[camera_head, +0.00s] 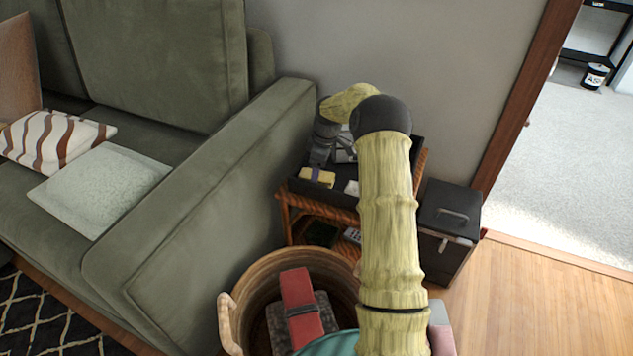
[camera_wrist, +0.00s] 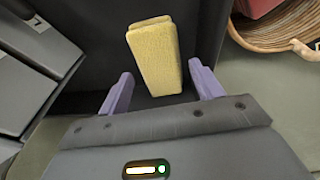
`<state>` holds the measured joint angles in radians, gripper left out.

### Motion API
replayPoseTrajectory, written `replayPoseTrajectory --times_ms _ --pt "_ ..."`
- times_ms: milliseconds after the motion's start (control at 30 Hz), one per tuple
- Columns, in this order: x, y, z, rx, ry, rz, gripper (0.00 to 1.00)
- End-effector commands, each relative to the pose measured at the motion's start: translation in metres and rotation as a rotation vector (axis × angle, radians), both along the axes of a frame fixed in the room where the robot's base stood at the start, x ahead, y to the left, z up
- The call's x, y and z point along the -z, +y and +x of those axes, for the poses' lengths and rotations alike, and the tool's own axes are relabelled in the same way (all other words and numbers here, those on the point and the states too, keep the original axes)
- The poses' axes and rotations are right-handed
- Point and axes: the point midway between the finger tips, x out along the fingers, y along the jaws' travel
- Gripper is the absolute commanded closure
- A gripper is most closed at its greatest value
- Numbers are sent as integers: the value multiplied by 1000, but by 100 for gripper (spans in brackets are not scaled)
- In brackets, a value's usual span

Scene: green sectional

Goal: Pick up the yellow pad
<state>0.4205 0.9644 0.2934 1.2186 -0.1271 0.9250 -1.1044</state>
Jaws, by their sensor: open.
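The yellow pad (camera_head: 317,176) lies on the dark top of the small wooden side table (camera_head: 283,197), close to its front edge and beside the sofa arm. In the wrist view the yellow pad (camera_wrist: 153,58) shows as a folded-looking yellow block on a dark surface. My gripper (camera_wrist: 160,72) is open and empty. Its two purple fingers appear on either side of the pad's near end, with gaps on both sides. I cannot tell how far the fingertips are above the tabletop. In the head view my arm hides part of the table.
A wicker basket (camera_head: 230,307) holding a red item (camera_head: 300,305) stands in front of the table; the basket (camera_wrist: 270,40) shows at the wrist view's upper right. The green sofa (camera_head: 215,220) borders the left. A black bin (camera_head: 450,215) stands right. A grey object (camera_wrist: 30,75) lies left of the pad.

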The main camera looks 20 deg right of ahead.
Motion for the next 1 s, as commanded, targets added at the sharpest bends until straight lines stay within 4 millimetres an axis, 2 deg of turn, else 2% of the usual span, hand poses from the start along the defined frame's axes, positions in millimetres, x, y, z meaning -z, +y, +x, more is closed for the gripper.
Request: replayPoseTrajectory --times_ms 33,200,767,933,1000 --pt "14 1 1 0 1 0 35" --pt "31 3 3 0 0 0 35" --pt "32 3 4 0 -1 -1 35" --pt "32 3 4 0 0 0 64" --pt "32 3 4 0 0 0 68"
